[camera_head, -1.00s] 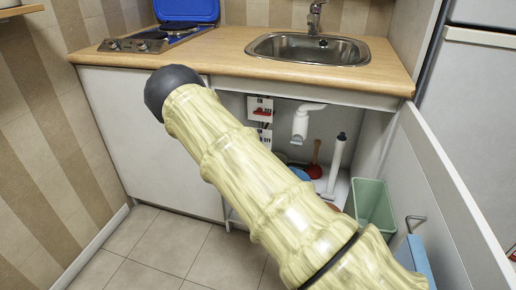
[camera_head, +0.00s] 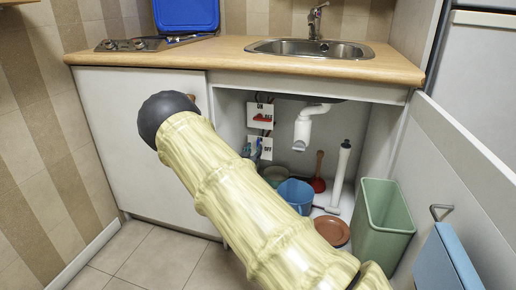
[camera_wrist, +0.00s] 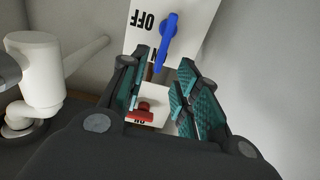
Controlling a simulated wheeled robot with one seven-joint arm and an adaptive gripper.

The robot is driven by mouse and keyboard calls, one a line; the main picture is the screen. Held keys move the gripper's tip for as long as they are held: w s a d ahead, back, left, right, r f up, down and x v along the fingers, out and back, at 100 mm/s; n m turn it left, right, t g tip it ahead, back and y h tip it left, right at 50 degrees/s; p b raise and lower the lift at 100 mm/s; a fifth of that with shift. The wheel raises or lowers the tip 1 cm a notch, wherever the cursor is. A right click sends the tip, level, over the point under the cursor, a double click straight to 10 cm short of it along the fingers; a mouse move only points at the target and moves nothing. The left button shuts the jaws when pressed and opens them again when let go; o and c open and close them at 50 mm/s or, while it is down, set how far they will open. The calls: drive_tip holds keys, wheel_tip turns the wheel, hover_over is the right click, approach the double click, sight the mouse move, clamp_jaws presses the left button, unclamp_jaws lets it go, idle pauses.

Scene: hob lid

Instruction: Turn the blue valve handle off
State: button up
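The blue valve handle (camera_wrist: 168,40) is on a white plate (camera_wrist: 200,12) marked OFF, which appears upside down in the wrist view. The handle stands lengthwise, slightly slanted, beside the OFF lettering. In the head view the blue handle (camera_head: 258,148) shows on the lower white plate under the sink, partly behind my arm. My gripper (camera_wrist: 163,62) is open, with teal pads on both fingers. The handle's near end lies just beyond and between the fingertips; I cannot tell whether they touch it. My gripper is mostly hidden behind my arm in the head view.
A red handle (camera_wrist: 142,113) sits on the neighbouring plate, above the blue one in the head view. A white drain pipe (camera_head: 302,128) hangs nearby. A blue pot (camera_head: 296,194), plunger (camera_head: 318,180) and green bin (camera_head: 382,225) stand below. The open cabinet door (camera_head: 440,165) bounds the right.

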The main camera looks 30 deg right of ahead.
sight(258, 144)
drive_tip(key=shift+b+x, duration=1.2)
drive_tip(key=shift+x, duration=2.3)
clamp_jaws()
